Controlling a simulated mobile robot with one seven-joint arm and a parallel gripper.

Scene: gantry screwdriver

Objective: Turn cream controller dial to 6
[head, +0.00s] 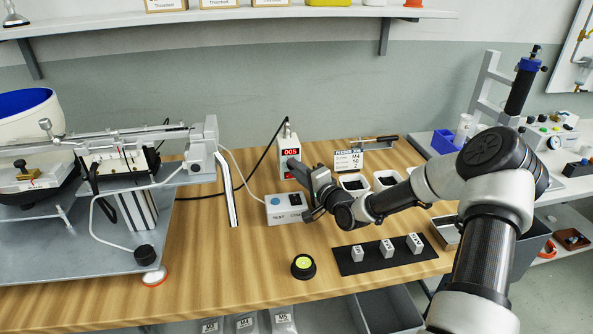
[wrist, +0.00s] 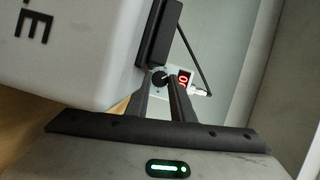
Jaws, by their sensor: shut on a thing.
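The cream controller (head: 288,148) stands upright at the back of the wooden bench. Its red display (head: 290,153) reads 005 in the head view. My gripper (head: 292,164) reaches in from the right to the controller's front, just below the display, and hides the dial there. In the wrist view the black dial (wrist: 159,78) lies between the tips of my gripper (wrist: 161,86), which is shut on it. The red display (wrist: 183,79) shows sideways beside the dial, partly hidden by a finger.
A grey box with a blue button (head: 286,208) sits close below my wrist. A round black button with a yellow-green top (head: 303,265) is in front. A black mat (head: 345,266) with grey blocks is at right. A balance-like machine (head: 120,190) fills the left.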

